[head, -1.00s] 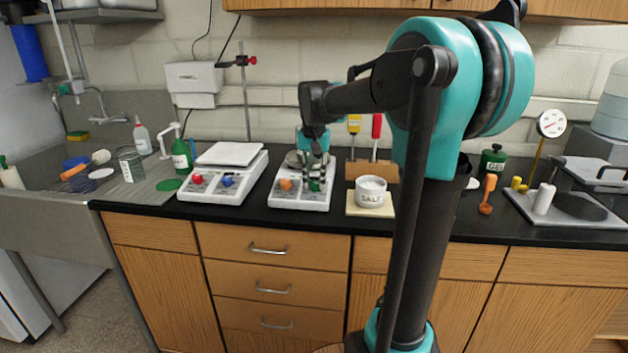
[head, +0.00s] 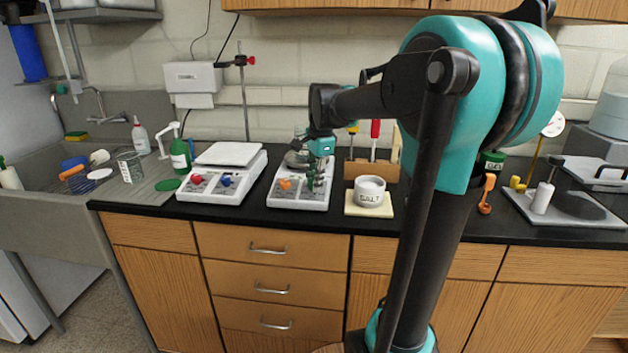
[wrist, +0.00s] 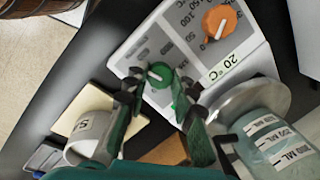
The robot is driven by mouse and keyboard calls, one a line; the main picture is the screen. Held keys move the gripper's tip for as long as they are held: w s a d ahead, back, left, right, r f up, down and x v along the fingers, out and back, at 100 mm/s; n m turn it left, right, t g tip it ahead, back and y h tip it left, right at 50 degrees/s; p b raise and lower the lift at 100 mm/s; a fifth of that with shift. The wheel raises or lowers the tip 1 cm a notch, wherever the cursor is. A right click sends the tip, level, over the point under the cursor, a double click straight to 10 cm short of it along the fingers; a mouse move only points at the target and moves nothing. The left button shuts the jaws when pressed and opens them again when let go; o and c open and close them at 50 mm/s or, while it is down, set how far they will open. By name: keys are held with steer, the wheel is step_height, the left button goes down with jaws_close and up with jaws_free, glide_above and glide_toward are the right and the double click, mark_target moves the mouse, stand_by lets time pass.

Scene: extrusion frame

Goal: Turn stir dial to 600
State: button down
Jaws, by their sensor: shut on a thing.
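The hot plate stirrer (head: 283,202) stands on the black counter, its front panel facing me. In the wrist view its panel (wrist: 140,40) carries an orange dial (wrist: 220,22) next to a "20 °C" label and a green dial (wrist: 160,75) with a white pointer mark. My gripper (wrist: 159,84) is shut on the green dial, one finger on either side of it. The dial's scale is partly hidden and too blurred to read. In the head view, my gripper (head: 314,183) covers most of the green dial; the orange dial (head: 285,185) shows beside it.
A white balance-like unit (head: 222,180) with red and blue knobs stands to the left. A salt jar (head: 369,190) on a yellow pad is close on the right, before a wooden tool block (head: 375,170). A labelled beaker (wrist: 275,140) stands near my fingers.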

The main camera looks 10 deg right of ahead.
steer(key=shift+m+t, duration=0.3)
steer(key=shift+m, duration=1.4)
steer(key=c, duration=1.3)
jaws_free()
steer(key=shift+o, duration=0.2)
steer(key=v, duration=1.2)
